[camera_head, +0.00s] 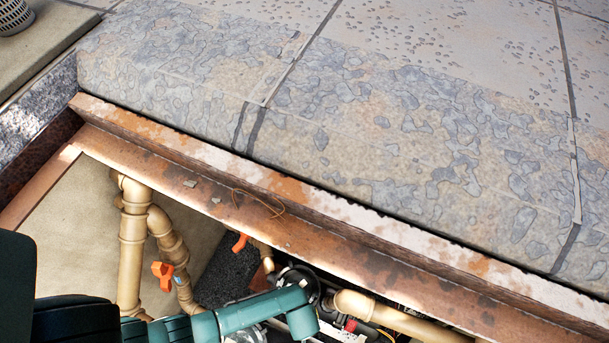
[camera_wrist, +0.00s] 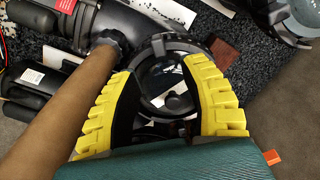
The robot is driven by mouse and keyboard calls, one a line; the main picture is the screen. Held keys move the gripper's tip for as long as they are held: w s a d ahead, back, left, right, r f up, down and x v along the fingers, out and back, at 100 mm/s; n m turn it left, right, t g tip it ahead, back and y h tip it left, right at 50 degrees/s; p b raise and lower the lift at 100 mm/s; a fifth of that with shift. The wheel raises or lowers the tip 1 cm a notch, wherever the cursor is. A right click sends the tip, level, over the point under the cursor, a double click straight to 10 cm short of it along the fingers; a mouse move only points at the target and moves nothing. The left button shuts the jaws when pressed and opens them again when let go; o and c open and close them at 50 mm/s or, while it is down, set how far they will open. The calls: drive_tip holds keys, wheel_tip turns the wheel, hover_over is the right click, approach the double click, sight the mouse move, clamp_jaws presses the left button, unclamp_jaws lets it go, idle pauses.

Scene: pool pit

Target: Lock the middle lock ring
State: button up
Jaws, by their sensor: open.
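In the wrist view, a dark lock ring (camera_wrist: 182,45) surrounds a clear round lid (camera_wrist: 165,82) on a black pump housing. My gripper (camera_wrist: 160,68) is open, with its yellow ribbed fingers on the left and right sides of this ring. I cannot tell whether the fingers touch it. The lower part of the ring is hidden by the fingers and the teal gripper body. In the head view, my teal arm reaches over the pit and hides most of the equipment; my fingers are not clearly visible there.
A tan pipe (camera_wrist: 62,125) runs close beside the left finger. Black pump bodies (camera_wrist: 35,88) lie at left, and another rounded part (camera_wrist: 295,18) is at upper right. In the head view, a rusty pit edge (camera_head: 200,185), tan pipes (camera_head: 131,255) and an orange valve handle (camera_head: 163,274) border the arm.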

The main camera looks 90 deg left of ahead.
wheel_tip(320, 180, down, 8)
drive_tip(key=b, duration=0.4)
clamp_jaws()
